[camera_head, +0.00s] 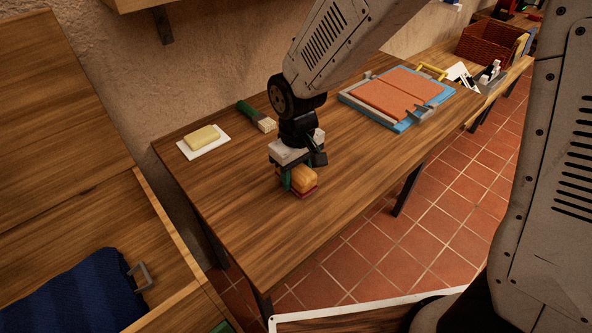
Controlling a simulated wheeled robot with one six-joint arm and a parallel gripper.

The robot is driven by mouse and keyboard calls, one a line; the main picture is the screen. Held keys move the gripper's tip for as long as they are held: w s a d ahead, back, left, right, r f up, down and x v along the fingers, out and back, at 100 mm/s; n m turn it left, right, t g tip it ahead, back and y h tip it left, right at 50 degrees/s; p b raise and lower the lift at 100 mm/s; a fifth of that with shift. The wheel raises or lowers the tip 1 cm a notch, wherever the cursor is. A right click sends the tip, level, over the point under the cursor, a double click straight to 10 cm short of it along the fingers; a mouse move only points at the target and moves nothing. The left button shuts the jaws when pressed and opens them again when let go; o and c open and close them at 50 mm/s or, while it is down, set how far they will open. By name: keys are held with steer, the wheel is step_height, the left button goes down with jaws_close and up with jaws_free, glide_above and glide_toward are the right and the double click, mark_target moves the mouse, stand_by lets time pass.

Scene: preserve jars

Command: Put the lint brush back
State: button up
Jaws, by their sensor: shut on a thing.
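The lint brush (301,181), a small block with an orange-yellow top and a red underside, is near the middle of the wooden table (235,205). My gripper (298,178) is shut on it from above, its fingers on either side. My gripper hides part of the brush, and I cannot tell whether its red underside touches the table top.
A green-handled brush (256,117) lies behind my gripper. A yellow block (202,138) sits on a white sheet at the left. A blue-edged tray (402,126) with orange panels is at the right. A dark blue cloth (75,296) lies in the wooden box at lower left.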

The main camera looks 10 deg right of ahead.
steer(key=shift+a+f, duration=0.15)
steer(key=shift+f, duration=0.25)
steer(key=shift+f, duration=0.15)
steer(key=shift+f, duration=0.25)
steer(key=o, duration=1.1)
step_height(320, 180, up, 8)
steer(key=shift+a+r, duration=0.1)
steer(key=shift+r, duration=0.1)
